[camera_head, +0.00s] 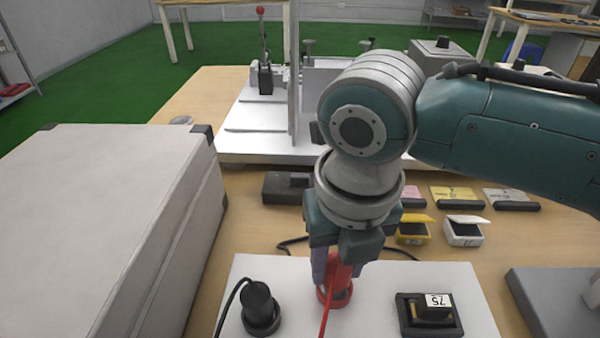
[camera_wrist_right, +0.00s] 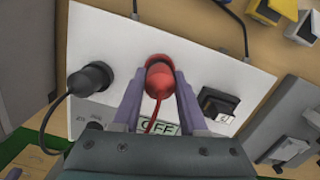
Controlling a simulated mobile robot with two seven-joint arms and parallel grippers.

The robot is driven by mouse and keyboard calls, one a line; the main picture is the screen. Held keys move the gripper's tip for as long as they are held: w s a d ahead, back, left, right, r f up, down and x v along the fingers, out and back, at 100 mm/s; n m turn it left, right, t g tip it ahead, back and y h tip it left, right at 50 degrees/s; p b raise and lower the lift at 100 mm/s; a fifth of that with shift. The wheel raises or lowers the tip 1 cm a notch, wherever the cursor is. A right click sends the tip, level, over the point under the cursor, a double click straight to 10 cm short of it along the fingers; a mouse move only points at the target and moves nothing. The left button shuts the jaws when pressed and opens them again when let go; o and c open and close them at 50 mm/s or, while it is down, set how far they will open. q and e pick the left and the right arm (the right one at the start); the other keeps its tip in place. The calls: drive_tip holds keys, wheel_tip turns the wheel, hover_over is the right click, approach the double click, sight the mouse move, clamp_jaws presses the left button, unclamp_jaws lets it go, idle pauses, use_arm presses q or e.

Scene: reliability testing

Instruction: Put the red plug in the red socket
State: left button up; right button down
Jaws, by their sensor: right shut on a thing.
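My right gripper (camera_head: 339,272) points down over the white panel and is shut on the red plug (camera_head: 338,264). In the right wrist view, the fingers of the right gripper (camera_wrist_right: 160,78) stand on both sides of the red plug (camera_wrist_right: 159,82). A red cord runs from the plug toward the viewer. The red socket (camera_head: 338,298) is a round red ring on the panel directly under the plug; its rim also shows in the right wrist view (camera_wrist_right: 158,60). The plug lines up with the socket; how deep it sits cannot be told. My left gripper is not in view.
A black plug (camera_head: 260,308) with a black cord stands on the white panel (camera_head: 378,272), left of the red socket. A black switch block (camera_head: 428,312) marked 75 is on the right. A large grey case (camera_head: 95,220) fills the left. Small labelled boxes (camera_head: 463,230) lie behind.

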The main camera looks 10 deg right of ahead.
sight(341, 270)
drive_tip(key=shift+f+b, duration=0.5)
drive_tip(key=shift+f, duration=0.15)
drive_tip(key=c, duration=0.7)
unclamp_jaws()
drive_tip(key=r+p, duration=0.3)
drive_tip(key=p, duration=0.1)
drive_tip(key=r+p, duration=0.4)
drive_tip(key=s+r+p, duration=0.1)
drive_tip(key=r+p, duration=0.3)
drive_tip(key=shift+p, duration=0.3)
drive_tip(key=shift+s+a, duration=0.1)
